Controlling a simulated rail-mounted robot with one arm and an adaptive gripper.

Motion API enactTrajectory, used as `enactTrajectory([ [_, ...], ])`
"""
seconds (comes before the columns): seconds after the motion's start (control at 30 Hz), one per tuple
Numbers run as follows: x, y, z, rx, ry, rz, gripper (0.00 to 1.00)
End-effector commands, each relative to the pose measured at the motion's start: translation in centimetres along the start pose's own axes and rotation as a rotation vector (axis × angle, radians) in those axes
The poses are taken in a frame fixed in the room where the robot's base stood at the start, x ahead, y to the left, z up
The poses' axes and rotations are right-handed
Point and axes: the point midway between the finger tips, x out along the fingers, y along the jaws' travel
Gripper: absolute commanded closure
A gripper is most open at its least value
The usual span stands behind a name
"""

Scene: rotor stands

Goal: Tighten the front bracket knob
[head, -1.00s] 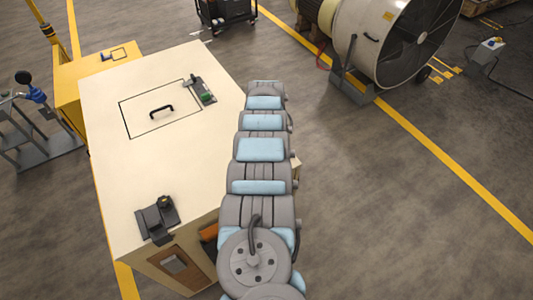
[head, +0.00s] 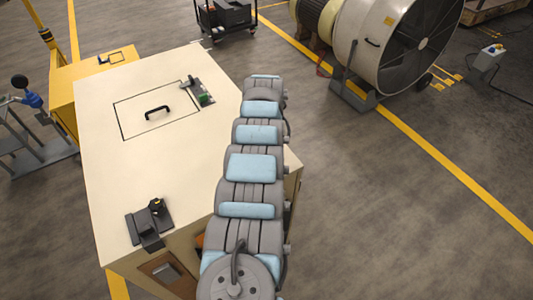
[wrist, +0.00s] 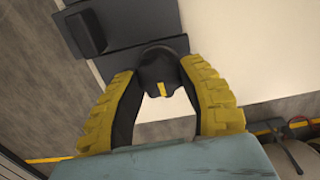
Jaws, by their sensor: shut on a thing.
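In the wrist view a dark knob (wrist: 158,78) with a yellow mark sits between the yellow ribbed fingers of my gripper (wrist: 158,68), which is shut on it. A dark bracket plate (wrist: 130,40) lies behind the knob against a cream surface. In the head view my gripper is hidden behind my arm. There, a dark bracket (head: 147,234) with a small knob (head: 157,206) stands uncovered on the near left of the cream cabinet top (head: 120,170). I cannot tell from the head view which bracket my gripper is at.
A large fan (head: 400,45) and a cart (head: 227,15) stand behind. The floor at right is mostly clear.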

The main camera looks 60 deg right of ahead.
Motion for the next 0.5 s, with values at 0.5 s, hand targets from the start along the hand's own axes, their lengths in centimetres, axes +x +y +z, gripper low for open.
enactTrajectory([
  [0.5, 0.19, 0.00, 0.05, 0.044, 0.000, 0.000, 0.95],
])
